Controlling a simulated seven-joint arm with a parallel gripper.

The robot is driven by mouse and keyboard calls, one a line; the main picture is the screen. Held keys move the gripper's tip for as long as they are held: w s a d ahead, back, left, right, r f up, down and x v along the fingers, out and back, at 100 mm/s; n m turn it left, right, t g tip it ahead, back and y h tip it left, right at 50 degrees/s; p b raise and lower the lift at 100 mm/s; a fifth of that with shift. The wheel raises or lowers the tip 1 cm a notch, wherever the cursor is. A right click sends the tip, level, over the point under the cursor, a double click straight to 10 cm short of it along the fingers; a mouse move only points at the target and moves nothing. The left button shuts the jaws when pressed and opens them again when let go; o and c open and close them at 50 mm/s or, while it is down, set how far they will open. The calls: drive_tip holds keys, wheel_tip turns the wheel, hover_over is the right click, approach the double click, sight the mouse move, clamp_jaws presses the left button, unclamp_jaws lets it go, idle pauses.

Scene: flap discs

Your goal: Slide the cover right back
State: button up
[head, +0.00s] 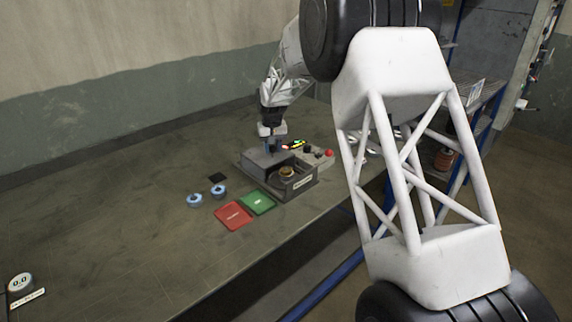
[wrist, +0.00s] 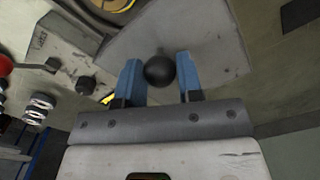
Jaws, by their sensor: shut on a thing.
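The cover is a flat grey plate (head: 258,160) on a low grey box (head: 300,190) on the bench. It also shows in the wrist view (wrist: 215,40) with a round black knob (wrist: 160,70) on it. My gripper (head: 272,147) is over the cover, and its blue fingers (wrist: 159,82) stand on either side of the knob, shut on it. Beside the cover the box is open, and a round yellow and dark disc (head: 287,172) shows inside. The disc is cut off at the top of the wrist view (wrist: 108,5). The knob is hidden in the head view.
A red pad (head: 233,216) and a green pad (head: 258,202) lie in front of the box. Two blue-rimmed round pieces (head: 195,200) and a black square (head: 217,177) lie to its left. A red knob (head: 329,153) is behind right. The bench's left side is mostly clear.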

drive_tip(key=shift+w+a, duration=1.3)
drive_tip(key=shift+w, duration=0.1)
drive_tip(key=o, duration=0.7)
drive_tip(key=shift+a, duration=0.1)
wheel_tip(320, 180, up, 8)
idle(0.4)
